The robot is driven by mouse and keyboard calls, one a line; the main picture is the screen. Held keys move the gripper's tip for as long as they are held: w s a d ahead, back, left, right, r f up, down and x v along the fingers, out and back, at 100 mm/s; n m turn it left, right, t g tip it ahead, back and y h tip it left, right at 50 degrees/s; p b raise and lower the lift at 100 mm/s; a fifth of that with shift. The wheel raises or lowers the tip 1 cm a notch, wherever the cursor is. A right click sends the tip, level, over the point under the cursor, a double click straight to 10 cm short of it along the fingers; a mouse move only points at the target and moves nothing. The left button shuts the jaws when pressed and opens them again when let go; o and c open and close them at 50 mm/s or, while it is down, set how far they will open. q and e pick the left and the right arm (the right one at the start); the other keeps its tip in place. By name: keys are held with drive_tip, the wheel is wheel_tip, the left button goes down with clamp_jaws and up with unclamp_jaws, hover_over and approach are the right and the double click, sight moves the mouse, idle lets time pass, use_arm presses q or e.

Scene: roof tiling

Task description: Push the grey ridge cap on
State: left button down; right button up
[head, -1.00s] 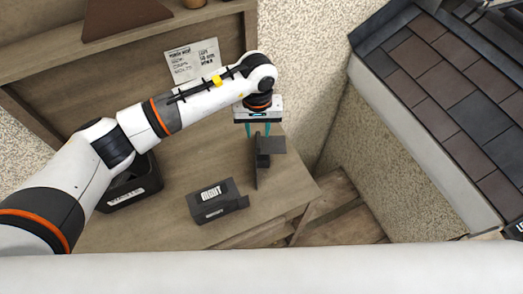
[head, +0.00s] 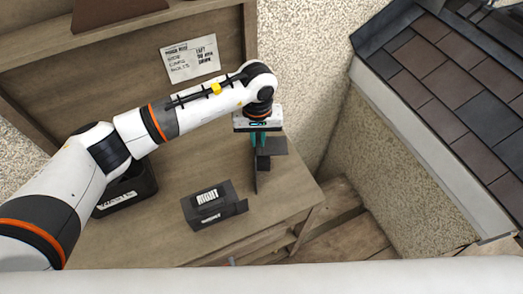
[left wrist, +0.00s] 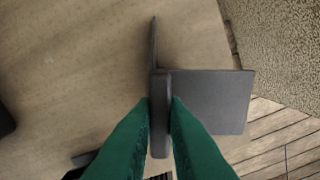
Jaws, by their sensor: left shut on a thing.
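The grey ridge cap (head: 275,147), a dark grey angled piece with flat plates and a raised grip rib, is on the wooden bench top (head: 225,165) near its right end. My left gripper (head: 258,143) points down over it, with its teal fingers shut on the rib. In the left wrist view, the green fingers (left wrist: 160,112) press on both sides of the rib, and one flat plate of the ridge cap (left wrist: 212,98) extends to the right. I cannot tell whether it is clear of the bench. My right gripper is not in view.
A dark holder labelled "RIGHT" (head: 208,211) stands on the bench left of the cap. A black bin (head: 130,190) is further left, partly behind my arm. The roof (head: 450,95) with brown and grey tiles is at the right, across a gap above wooden planks (head: 350,235).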

use_arm(q)
drive_tip(key=shift+r, duration=0.1)
idle(0.3)
drive_tip(key=shift+r+p, duration=0.8)
drive_tip(key=shift+r, duration=1.6)
